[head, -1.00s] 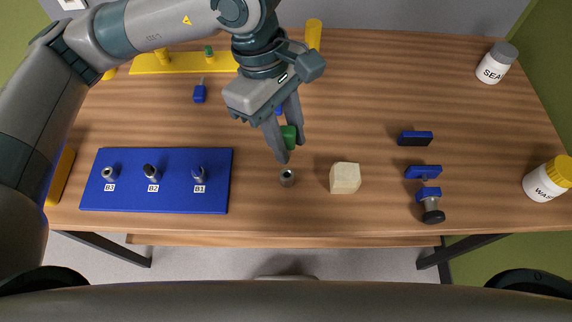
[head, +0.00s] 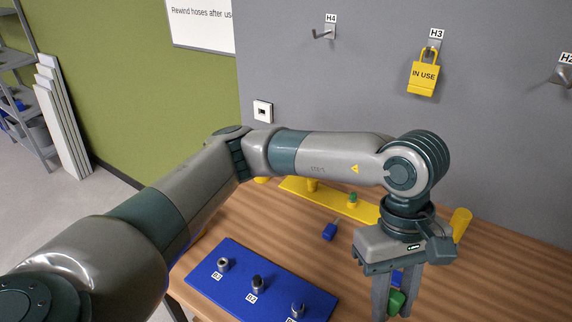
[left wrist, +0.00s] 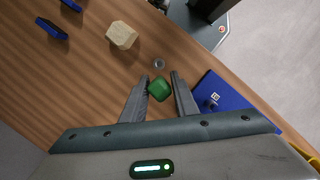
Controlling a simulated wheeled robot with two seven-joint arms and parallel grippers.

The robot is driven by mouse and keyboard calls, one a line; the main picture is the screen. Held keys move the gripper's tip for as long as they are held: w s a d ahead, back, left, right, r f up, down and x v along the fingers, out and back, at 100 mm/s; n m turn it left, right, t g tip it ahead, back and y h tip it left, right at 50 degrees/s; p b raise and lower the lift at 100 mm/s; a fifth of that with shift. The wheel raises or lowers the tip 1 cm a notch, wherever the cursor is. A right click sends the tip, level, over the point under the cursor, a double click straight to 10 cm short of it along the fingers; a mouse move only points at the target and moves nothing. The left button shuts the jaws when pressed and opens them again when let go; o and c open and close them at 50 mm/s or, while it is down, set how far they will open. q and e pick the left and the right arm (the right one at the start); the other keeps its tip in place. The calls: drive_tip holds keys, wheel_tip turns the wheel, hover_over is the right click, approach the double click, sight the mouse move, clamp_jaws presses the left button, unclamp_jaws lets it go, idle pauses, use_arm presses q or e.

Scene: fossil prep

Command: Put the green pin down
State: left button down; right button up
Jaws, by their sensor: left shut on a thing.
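My left gripper (head: 394,308) is shut on the green pin (head: 397,302), a small green piece between its fingertips. The left wrist view shows the same green pin (left wrist: 159,89) between the two fingers (left wrist: 160,82), with a small grey metal ring-like piece (left wrist: 159,63) just beyond it on the table. I cannot tell exactly how high the pin is above the wood. A bit of blue shows between the fingers above the green in the head view; I cannot tell what it belongs to. My right gripper is not in view.
A blue board (head: 238,284) with several labelled metal posts lies left of the gripper. A yellow rack (head: 325,197) with a green-topped piece (head: 352,197) and a small blue object (head: 329,231) lie behind. A beige block (left wrist: 122,35) and blue parts (left wrist: 51,28) stand in the left wrist view.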

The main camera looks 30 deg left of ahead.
use_arm(q)
drive_tip(key=w+a+m+y+p, duration=0.1)
drive_tip(key=w+a+m+p, duration=0.2)
drive_tip(key=a, duration=0.6)
drive_tip(key=w+a+m+y+p, duration=0.1)
drive_tip(key=w+a+m+p, duration=0.2)
drive_tip(key=a+m, duration=0.3)
drive_tip(key=shift+a+f+g, duration=0.3)
drive_tip(key=shift+a+g, duration=0.1)
drive_tip(key=shift+a, duration=1.1)
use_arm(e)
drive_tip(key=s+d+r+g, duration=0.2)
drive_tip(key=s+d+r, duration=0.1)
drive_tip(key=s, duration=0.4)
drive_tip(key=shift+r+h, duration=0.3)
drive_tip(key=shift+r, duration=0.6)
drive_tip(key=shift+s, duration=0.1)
